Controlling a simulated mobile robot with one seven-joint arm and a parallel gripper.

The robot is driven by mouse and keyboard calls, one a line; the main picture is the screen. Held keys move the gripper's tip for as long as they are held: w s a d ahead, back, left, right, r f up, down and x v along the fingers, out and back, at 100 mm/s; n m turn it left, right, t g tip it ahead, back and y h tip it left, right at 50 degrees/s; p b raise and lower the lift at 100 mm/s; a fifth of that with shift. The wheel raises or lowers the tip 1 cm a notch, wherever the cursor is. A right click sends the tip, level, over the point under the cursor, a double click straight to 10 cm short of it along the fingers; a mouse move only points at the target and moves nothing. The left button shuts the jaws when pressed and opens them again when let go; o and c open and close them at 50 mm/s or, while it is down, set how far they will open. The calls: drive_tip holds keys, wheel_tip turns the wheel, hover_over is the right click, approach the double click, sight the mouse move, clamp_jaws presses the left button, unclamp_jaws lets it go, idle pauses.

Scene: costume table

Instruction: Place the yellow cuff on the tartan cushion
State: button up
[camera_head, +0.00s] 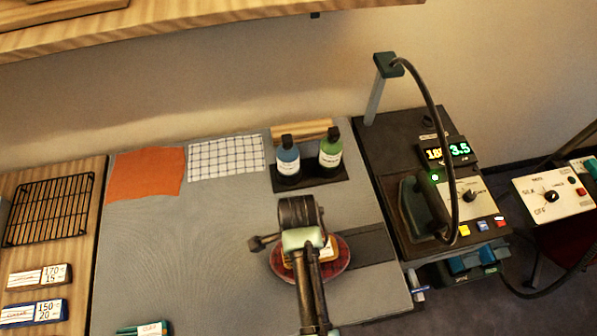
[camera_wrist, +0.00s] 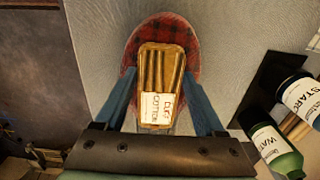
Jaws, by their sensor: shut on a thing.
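The yellow cuff (camera_wrist: 162,72), a striped piece with a white "CUFF COTTON" label, sits between the two blue fingers of my gripper (camera_wrist: 159,80). The fingers are shut on its sides. The red tartan cushion (camera_wrist: 190,40) shows behind and around the cuff in the wrist view. In the head view the round cushion (camera_head: 338,262) lies on the grey mat, partly hidden by my arm and gripper. The cuff shows there as a small yellow edge (camera_head: 287,252) over the cushion. I cannot tell whether it touches the cushion.
A blue bottle (camera_head: 288,160) and a green bottle (camera_head: 330,148) stand on a dark tray behind the cushion. An orange cloth (camera_head: 146,174) and a checked cloth (camera_head: 226,158) lie at the back left. The iron station (camera_head: 435,190) stands at right. The grey mat's (camera_head: 180,250) left-middle is clear.

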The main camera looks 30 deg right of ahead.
drive_tip(key=shift+f, duration=0.15)
drive_tip(key=shift+f, duration=0.1)
drive_tip(key=o, duration=1.3)
